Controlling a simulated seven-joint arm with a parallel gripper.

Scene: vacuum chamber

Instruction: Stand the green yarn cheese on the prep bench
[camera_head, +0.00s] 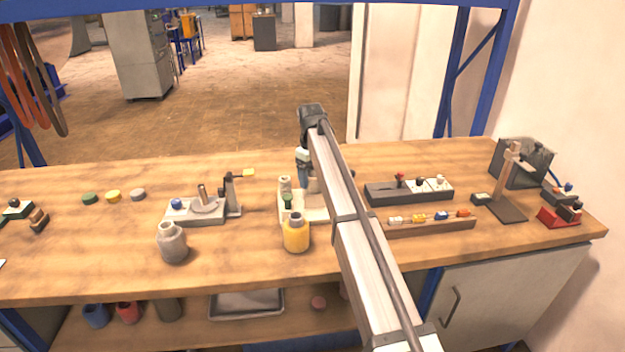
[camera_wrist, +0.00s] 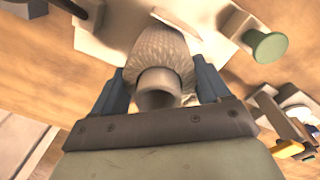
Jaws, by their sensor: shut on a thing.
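My gripper (camera_wrist: 160,82) is shut on a yarn cheese (camera_wrist: 158,50) with a pale grey-beige ribbed body and a grey-brown tube end. It looks greyish in the wrist view, not clearly green. In the head view my gripper (camera_head: 303,165) is mostly behind my arm, above a cream-coloured fixture (camera_head: 308,212) on the prep bench (camera_head: 250,262). A grey cheese (camera_head: 173,245) and a yellow cheese (camera_head: 296,236) stand upright on the bench. A dark grey-green roll (camera_head: 168,309) is on the lower shelf.
A grey device with a post (camera_head: 195,214) stands left of the fixture. A black block (camera_head: 408,192) and a wooden rack (camera_head: 430,227) lie right of my arm. A green knob (camera_wrist: 270,46) is close beside the held cheese. The left front bench is fairly clear.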

